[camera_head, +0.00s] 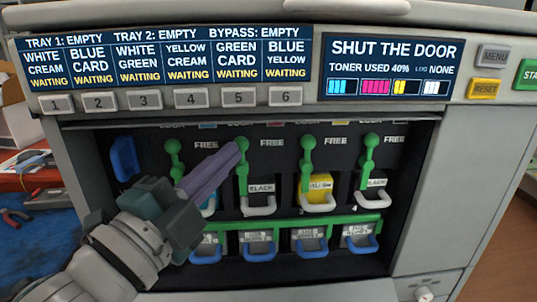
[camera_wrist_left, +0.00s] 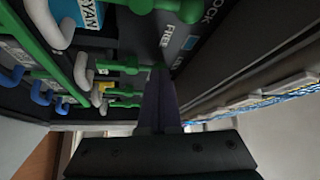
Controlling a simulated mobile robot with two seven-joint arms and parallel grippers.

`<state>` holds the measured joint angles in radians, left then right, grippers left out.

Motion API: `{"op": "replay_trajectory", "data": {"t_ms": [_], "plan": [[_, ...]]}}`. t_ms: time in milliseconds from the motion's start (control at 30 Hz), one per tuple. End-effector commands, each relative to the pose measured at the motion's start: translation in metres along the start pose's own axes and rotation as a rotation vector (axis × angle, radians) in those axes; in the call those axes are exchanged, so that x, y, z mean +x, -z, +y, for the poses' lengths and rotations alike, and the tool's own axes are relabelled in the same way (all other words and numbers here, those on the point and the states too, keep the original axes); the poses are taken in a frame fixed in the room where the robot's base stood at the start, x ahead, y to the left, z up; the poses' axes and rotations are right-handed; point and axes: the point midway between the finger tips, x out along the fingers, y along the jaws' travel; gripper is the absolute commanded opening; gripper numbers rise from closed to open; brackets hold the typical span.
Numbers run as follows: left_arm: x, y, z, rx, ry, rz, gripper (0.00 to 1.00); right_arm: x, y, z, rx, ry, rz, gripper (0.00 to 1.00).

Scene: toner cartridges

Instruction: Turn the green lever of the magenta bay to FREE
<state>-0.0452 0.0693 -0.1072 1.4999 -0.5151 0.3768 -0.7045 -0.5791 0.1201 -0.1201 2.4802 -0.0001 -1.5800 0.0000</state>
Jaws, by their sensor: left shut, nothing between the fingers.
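Several green levers stand upright in a row in the open machine. The second lever (camera_head: 242,170), beside a small magenta chip (camera_head: 272,124), has FREE printed to its right; its handle points up. My left gripper (camera_head: 236,150) is shut and empty, its purple fingertips at the upper part of this lever; whether they touch it I cannot tell. The cartridge under this lever is labelled BLACK (camera_head: 262,188). In the left wrist view the shut fingers (camera_wrist_left: 160,80) end close to a green lever (camera_wrist_left: 118,67). My right gripper is not in view.
The other green levers (camera_head: 175,160) (camera_head: 307,160) (camera_head: 370,155) stand close on both sides. A yellow cartridge (camera_head: 319,186) sits to the right; the cyan one (camera_head: 208,205) is partly behind my gripper. Blue-handled containers (camera_head: 312,240) line the bottom. The display (camera_head: 391,68) reads SHUT THE DOOR.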

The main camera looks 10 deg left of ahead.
Motion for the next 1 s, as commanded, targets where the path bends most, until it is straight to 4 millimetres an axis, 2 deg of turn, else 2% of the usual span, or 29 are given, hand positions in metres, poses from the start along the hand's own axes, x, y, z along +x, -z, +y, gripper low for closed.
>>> {"op": "replay_trajectory", "data": {"t_ms": [267, 1000], "plan": [[0.0, 0.0, 0.0, 0.001, -0.001, 0.0, 0.0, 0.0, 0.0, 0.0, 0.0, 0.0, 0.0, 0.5], [0.003, 0.004, -0.003, 0.103, -0.072, 0.001, 0.0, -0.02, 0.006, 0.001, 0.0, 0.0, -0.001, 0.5]]}}
